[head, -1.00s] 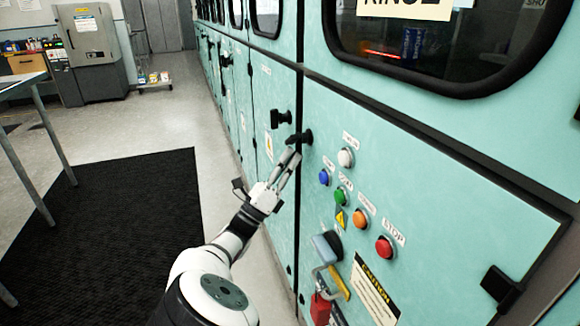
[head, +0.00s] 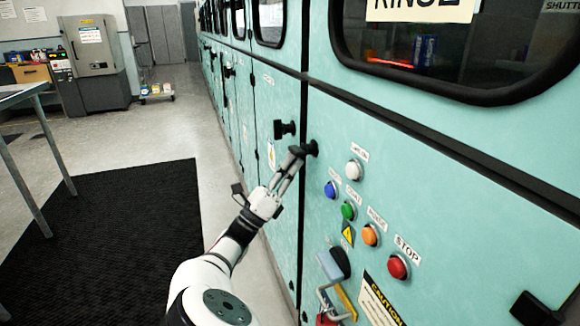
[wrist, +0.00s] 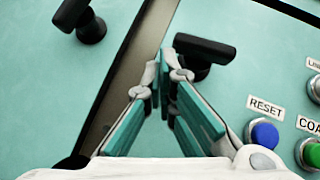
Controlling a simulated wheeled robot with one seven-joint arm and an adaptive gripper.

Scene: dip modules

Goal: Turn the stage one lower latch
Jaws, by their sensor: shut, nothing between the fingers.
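A black T-shaped latch (head: 311,148) sits at the left edge of the teal lower panel that carries the buttons. Its handle lies roughly level and points left; it also shows in the wrist view (wrist: 204,50). My gripper (head: 293,157) is shut and empty, with its fingertips at the handle's left end. In the wrist view the fingertips (wrist: 163,68) are just beside and below that end; I cannot tell whether they touch it. A second black latch (head: 285,129) is on the neighbouring door to the left, and in the wrist view (wrist: 82,18) at upper left.
Blue (head: 331,189), green (head: 348,211), white (head: 355,170), orange (head: 370,234) and red (head: 397,267) buttons are on the panel, right of and below my gripper. A padlock (head: 327,319) hangs lower down. A black mat (head: 120,240) covers the floor at left.

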